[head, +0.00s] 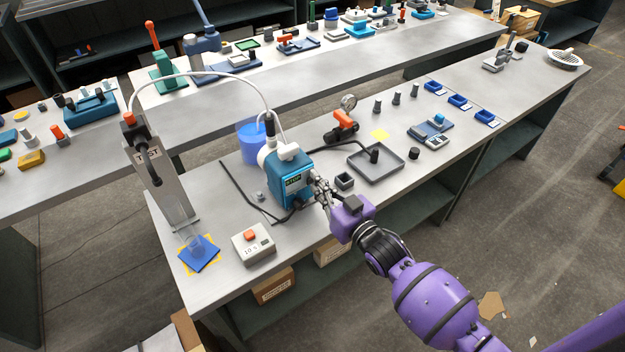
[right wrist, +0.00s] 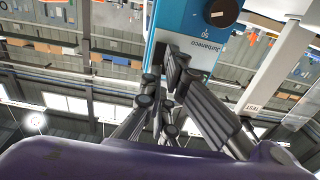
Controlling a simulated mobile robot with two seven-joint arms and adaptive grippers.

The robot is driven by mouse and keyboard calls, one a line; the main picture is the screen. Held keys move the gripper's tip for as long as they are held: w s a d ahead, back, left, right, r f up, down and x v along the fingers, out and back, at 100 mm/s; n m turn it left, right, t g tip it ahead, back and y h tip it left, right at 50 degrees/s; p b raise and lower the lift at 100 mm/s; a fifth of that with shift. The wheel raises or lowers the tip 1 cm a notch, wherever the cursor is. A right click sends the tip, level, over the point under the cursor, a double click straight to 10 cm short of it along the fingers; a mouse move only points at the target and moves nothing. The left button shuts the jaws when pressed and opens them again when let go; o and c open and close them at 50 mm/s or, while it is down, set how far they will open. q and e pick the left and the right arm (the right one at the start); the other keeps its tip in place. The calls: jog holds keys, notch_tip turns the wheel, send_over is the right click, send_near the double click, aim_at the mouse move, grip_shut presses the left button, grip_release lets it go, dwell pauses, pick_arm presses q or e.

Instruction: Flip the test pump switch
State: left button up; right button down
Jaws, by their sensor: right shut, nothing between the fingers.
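A blue and white dosing pump (head: 289,183) stands on the near bench, with a dark panel on its face. I cannot make out which part of it is a switch. My right gripper (head: 320,186) is shut and empty, right at the pump's front right side. In the right wrist view the fingers (right wrist: 168,88) are close together in front of the pump's blue housing (right wrist: 193,28), below a round black knob (right wrist: 222,12). Whether they touch the housing I cannot tell. My left gripper is not in view.
A grey box with an orange button (head: 250,236) sits at the front.

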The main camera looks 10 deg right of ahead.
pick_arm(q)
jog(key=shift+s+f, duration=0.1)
pick_arm(e)
jog(key=shift+w+a, duration=0.1)
jog(key=shift+w, duration=0.25)
dwell(0.5)
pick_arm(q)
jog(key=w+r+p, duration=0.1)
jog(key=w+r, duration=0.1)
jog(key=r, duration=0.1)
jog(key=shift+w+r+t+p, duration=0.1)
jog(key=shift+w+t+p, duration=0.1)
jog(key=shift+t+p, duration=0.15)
pick_arm(e)
jog(key=v, duration=0.7)
